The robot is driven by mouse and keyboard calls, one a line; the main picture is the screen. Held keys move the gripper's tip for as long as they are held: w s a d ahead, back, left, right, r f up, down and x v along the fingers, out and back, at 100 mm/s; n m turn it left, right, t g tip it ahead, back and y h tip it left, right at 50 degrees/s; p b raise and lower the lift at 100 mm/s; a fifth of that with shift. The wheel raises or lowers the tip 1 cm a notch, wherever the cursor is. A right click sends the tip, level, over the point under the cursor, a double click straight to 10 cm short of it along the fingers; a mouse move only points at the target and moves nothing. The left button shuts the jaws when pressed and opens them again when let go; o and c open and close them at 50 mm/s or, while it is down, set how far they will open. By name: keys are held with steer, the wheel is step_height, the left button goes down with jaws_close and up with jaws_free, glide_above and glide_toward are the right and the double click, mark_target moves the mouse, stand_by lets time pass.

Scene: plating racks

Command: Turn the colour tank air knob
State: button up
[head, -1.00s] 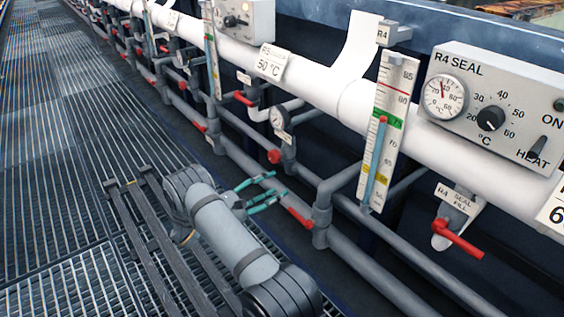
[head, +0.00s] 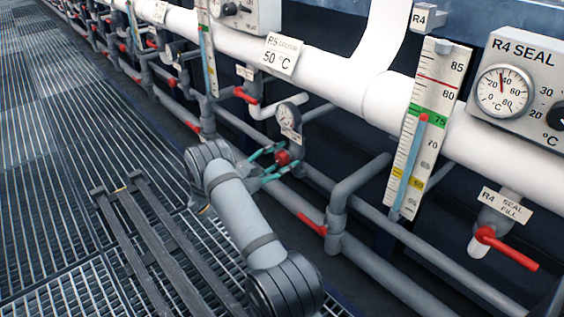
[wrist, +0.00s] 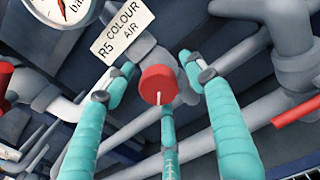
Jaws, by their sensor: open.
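The colour tank air knob (head: 283,157) is a small red round knob on the grey pipework below a pressure gauge (head: 289,114). In the wrist view the knob (wrist: 158,84) shows head-on, with a thin white line on it, below a tag (wrist: 122,37) reading R5 COLOUR AIR. My gripper (head: 271,162) has three teal fingers. They are spread open and empty, with the knob between their tips in the wrist view. Gaps show between the knob and the fingers there. How deep the tips reach past the knob is hard to tell.
Grey pipes (head: 350,187) run close behind and beside the knob. A red lever (head: 312,223) sits at lower right of my gripper, another (head: 246,95) at upper left. A level scale (head: 428,130) and a red-handled seal fill valve (head: 507,247) stand at right.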

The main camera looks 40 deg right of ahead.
steer(key=shift+w, duration=0.1)
steer(key=shift+c, duration=1.4)
steer(key=c, duration=0.9)
